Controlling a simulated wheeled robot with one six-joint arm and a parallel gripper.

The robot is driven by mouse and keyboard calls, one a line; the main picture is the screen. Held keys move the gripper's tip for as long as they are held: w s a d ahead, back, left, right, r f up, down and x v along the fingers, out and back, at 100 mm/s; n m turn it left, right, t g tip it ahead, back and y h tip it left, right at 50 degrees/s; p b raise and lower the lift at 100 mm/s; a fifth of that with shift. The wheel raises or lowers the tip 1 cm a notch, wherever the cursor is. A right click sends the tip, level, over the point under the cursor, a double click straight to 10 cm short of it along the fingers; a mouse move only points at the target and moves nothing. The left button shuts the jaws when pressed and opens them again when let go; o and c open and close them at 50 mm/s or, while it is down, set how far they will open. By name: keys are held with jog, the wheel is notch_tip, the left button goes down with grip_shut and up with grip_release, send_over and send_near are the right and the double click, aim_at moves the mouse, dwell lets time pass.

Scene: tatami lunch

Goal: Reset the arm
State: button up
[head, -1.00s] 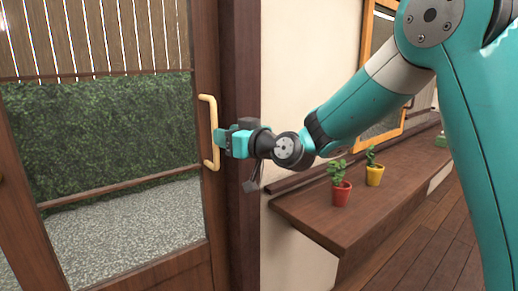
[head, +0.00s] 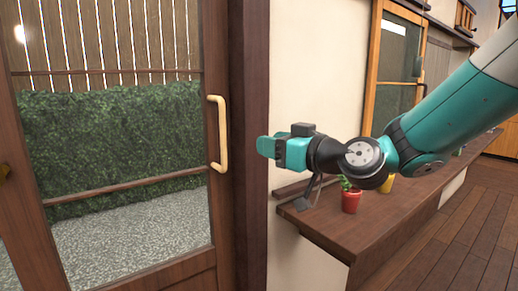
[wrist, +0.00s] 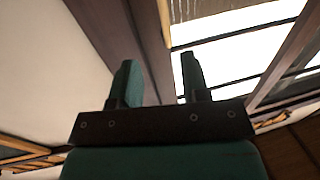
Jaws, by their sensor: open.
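My gripper (head: 264,147) is in the middle of the head view, in front of the pale wall and to the right of the door handle. It is apart from the handle. In the wrist view my gripper (wrist: 157,75) shows two teal fingers spread apart, with nothing between them. My arm reaches in from the upper right, and its forearm slopes down to the wrist.
A glazed wooden door (head: 225,235) with a cream handle (head: 218,133) stands at the left. A wooden ledge (head: 345,235) runs along the wall, with a red pot (head: 351,201) and a partly hidden yellow pot (head: 386,185). The plank floor (head: 440,255) at the lower right is clear.

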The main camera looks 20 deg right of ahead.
jog(key=s+a+f+n+g, duration=0.1)
jog(key=s+a+f+g, duration=0.35)
jog(key=s, duration=0.25)
jog(key=s+a+f+n+g, duration=0.1)
jog(key=s+a+f+g, duration=0.3)
jog(key=s+g, duration=0.15)
jog(key=s+d+f+g+h, duration=0.1)
jog(key=s+f+g+h, duration=0.15)
jog(key=s, duration=0.45)
jog(key=s+d+f+g+h, duration=0.2)
jog(key=s+g, duration=0.1)
jog(key=s, duration=0.3)
notch_tip(320, 180, up, 17)
jog(key=s+p, duration=0.1)
jog(key=p, duration=1.5)
jog(key=shift+d+f+m+p, duration=0.15)
jog(key=shift+d+m+p, duration=0.15)
jog(key=shift+m, duration=0.1)
jog(key=shift+s, duration=0.1)
jog(key=shift+a, duration=0.15)
